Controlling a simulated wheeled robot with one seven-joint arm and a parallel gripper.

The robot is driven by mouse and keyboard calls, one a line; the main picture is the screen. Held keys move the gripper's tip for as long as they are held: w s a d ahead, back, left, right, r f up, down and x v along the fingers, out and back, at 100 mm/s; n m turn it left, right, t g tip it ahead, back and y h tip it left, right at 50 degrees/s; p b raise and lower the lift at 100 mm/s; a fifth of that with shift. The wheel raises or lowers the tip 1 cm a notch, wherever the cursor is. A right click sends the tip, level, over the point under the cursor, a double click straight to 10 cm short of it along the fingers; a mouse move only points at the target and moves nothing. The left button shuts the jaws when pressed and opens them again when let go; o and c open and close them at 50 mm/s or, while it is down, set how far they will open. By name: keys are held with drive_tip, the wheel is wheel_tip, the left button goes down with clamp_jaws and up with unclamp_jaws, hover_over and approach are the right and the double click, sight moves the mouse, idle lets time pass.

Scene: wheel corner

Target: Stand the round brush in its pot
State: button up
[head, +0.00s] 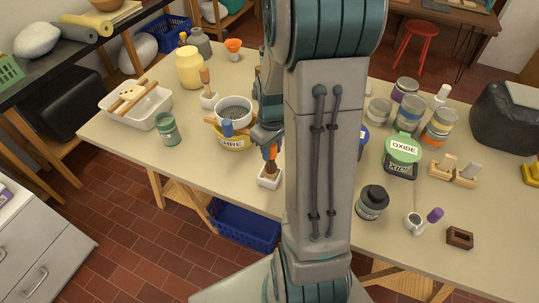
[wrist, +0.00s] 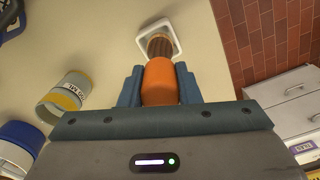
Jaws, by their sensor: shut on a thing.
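My gripper (head: 269,146) is shut on the orange handle of a brush (head: 271,158), with a finger on each side of it in the wrist view (wrist: 160,82). The brush points bristles down, and its brown bristles (wrist: 160,46) line up with the opening of a small white square pot (wrist: 145,49). In the head view the bristle end shows at the mouth of this pot (head: 268,183), near the table's front edge. The bristle tips are hidden, so I cannot tell how deep they reach.
A yellow tub with a sieve (head: 235,108) stands close behind-left of the pot. Another brush (head: 205,80) stands in a white holder further back. Jars, including a green-lidded OXIDE one (head: 403,150), stand right of my arm. A blue crate (head: 243,226) is below the table edge.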

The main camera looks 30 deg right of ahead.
drive_tip(key=shift+w+f, duration=0.3)
drive_tip(key=shift+w, duration=0.05)
drive_tip(key=shift+f+p, duration=0.35)
drive_tip(key=shift+f, duration=1.55)
drive_tip(key=shift+f, duration=0.2)
drive_tip(key=o, duration=1.1)
